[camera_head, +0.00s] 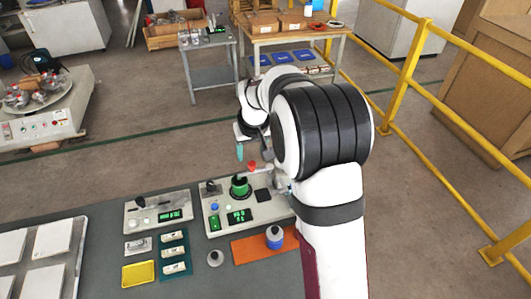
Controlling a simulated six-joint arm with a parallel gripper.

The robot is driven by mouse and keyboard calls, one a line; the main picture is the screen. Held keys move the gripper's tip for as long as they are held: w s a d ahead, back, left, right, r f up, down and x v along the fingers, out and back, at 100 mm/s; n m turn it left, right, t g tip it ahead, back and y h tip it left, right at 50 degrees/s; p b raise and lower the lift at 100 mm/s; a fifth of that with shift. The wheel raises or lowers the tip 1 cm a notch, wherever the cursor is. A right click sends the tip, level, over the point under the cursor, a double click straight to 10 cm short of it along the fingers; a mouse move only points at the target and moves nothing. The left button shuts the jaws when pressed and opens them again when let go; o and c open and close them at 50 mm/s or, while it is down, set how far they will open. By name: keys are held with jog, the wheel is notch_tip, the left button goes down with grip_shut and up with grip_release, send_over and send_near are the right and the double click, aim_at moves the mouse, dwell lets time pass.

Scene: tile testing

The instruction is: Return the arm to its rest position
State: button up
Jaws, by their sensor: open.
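My arm reaches from the lower right up and away over the bench. My gripper (253,150) is at its far end, above the back of a grey instrument (263,213), and is partly hidden by my own arm. It is open, and I see nothing clearly held in it. A small teal piece (240,152) shows just below the gripper's left side, and a red piece (252,166) shows lower down. I cannot tell whether these touch the gripper. The instrument carries a green round part (240,187) and a lit green display.
A yellow railing (408,75) stands right. Open floor lies beyond the bench.

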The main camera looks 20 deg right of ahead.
notch_tip(320, 180, up, 2)
jog(key=shift+r, duration=0.1)
dwell(0.4)
jog(key=shift+s+r, duration=0.1)
jog(key=shift+s, duration=0.1)
jog(key=s+a+r+m+g, duration=0.1)
jog(key=s+a+m, duration=0.1)
jog(key=s, duration=1)
jog(key=s+a+r+m+g+y, duration=0.1)
jog(key=s+a, duration=0.1)
jog(key=s, duration=1)
jog(key=s+a+r+m+g, duration=0.1)
jog(key=s+m, duration=0.1)
jog(key=s, duration=1)
jog(key=shift+a+m+g+y, duration=0.3)
jog(key=shift+a+y, duration=0.1)
jog(key=shift+r, duration=0.1)
